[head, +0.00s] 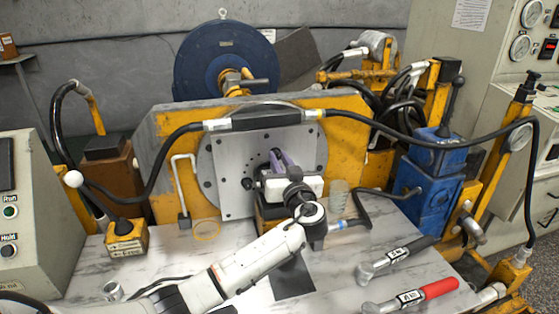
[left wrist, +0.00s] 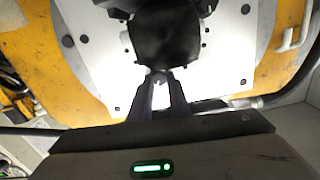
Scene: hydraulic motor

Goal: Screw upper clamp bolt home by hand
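My left gripper (head: 277,164) is in front of the grey mounting plate (head: 229,190), reaching up from the white arm. Its fingers (left wrist: 160,78) show in the left wrist view with their tips close together, just below a dark round part (left wrist: 165,38) in front of the plate. A tiny light spot lies between the tips; I cannot make out whether it is the upper clamp bolt. A purple part (head: 288,164) shows beside the gripper in the head view. My right gripper is not in view.
A black hose with a thick middle (head: 266,117) arches across the yellow frame (head: 345,140). A red-handled wrench (head: 425,293) and a black-handled wrench (head: 398,257) lie at the right of the marble-look table (head: 345,285). A blue block (head: 430,185) stands at right.

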